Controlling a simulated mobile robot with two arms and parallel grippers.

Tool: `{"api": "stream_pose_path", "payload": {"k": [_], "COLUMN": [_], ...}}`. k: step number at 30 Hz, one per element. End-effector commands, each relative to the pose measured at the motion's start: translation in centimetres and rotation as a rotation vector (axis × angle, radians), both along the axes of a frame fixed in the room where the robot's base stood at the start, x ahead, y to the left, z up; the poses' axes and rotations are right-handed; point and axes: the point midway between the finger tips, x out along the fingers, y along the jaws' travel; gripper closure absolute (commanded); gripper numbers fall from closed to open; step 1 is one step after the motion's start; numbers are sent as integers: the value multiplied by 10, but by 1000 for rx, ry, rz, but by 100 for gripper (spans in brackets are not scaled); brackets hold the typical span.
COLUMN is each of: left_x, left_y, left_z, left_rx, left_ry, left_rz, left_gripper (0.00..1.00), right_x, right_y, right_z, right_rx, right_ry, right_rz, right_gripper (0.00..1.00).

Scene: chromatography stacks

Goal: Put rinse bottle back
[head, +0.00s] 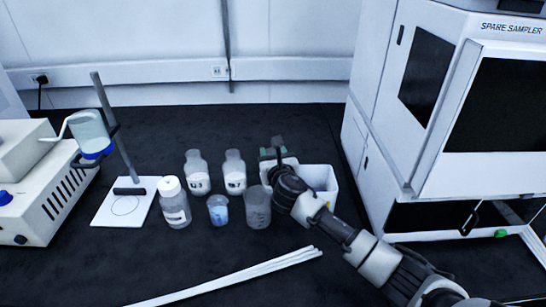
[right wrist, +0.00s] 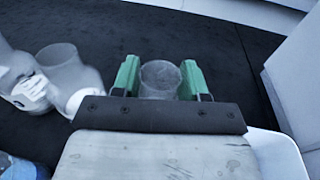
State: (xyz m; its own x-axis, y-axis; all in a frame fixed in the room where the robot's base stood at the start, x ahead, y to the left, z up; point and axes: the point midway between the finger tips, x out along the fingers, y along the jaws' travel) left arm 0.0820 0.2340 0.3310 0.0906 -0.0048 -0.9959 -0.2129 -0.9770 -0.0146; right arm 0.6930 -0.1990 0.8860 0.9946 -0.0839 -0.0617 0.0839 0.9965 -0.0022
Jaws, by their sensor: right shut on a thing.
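My right gripper (head: 272,146) is at the right end of the row of bottles, on the far side of the grey beaker. In the right wrist view its two green fingers (right wrist: 160,80) are shut on a clear, round-topped vessel, which I take to be the rinse bottle (right wrist: 160,77). Its lower part and label are hidden by the gripper; I cannot tell whether it touches the bench. Two pale labelled bottles (head: 197,174) and (head: 234,174) stand upright to its left. My left gripper is not in view.
A white-capped bottle (head: 173,205), a small beaker of blue liquid (head: 218,210) and a grey beaker (head: 257,208) stand in front. A white bin (head: 326,182) is close right of the gripper. White rods (head: 235,279) lie nearer. A stand (head: 122,150) is left, the sampler (head: 440,130) right.

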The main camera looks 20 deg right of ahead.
Motion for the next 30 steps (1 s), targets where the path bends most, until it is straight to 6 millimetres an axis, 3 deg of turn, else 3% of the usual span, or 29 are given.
{"api": "stream_pose_path", "payload": {"k": [10, 11, 15, 25, 30], "left_x": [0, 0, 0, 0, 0], "left_y": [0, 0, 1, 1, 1], "left_z": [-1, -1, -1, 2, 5], "left_rx": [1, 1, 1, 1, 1], "left_ry": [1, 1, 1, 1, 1], "left_rz": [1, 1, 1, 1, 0], "left_gripper": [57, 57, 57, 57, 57], "right_x": [0, 0, 0, 0, -23], "right_y": [0, 0, 0, 0, 2], "right_z": [-2, -2, -2, 3, 2], "right_rx": [0, 0, 0, 1, 0], "right_ry": [-3, -1, 0, -1, 0], "right_rz": [1, 0, 0, 0, 1], "right_gripper": [100, 52, 31, 31, 31]}}
